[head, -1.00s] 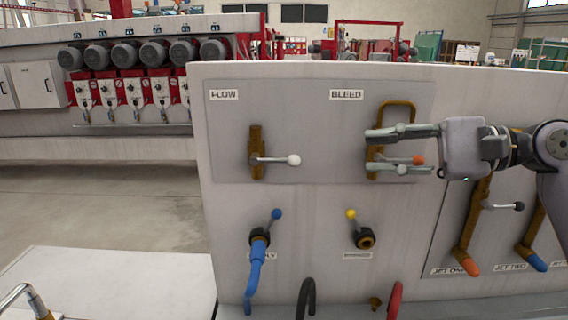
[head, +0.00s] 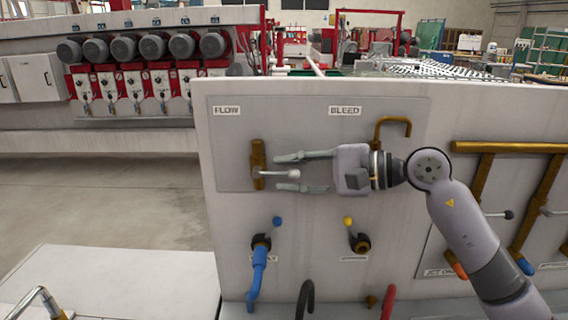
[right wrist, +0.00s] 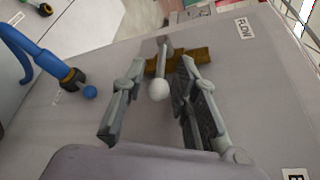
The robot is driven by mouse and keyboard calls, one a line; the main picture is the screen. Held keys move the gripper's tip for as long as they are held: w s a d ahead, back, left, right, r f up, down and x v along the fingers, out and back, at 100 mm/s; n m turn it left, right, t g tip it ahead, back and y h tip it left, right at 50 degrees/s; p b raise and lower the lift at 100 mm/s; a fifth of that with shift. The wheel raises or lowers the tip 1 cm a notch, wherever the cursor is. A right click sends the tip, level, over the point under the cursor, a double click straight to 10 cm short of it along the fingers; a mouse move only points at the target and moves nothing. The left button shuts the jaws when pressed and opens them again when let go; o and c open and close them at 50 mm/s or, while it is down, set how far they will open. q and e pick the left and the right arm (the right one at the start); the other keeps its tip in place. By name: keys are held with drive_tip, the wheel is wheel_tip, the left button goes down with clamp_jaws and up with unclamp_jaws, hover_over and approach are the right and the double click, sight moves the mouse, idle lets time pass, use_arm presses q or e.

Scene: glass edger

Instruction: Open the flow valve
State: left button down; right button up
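The flow valve (head: 258,165) is a brass fitting under the FLOW label (head: 227,110) on the grey panel. Its lever (head: 276,173) points right, about level, and ends in a white ball knob. My right gripper (head: 291,172) is open just right of the valve, its fingers above and below the knob. In the right wrist view the white knob (right wrist: 158,90) lies between the spread fingers, with no clear contact on either side, and the brass body (right wrist: 188,62) is beyond it. My left gripper is not in view.
The BLEED pipe (head: 393,122) is right of the flow valve, partly hidden by my right arm. Below are a blue-knobbed valve (head: 261,241) with a blue hose and a yellow-knobbed valve (head: 358,240). Brass jet pipes (head: 480,190) stand at the right.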

drive_tip(key=shift+x, duration=0.85)
drive_tip(key=shift+c, duration=0.2)
clamp_jaws()
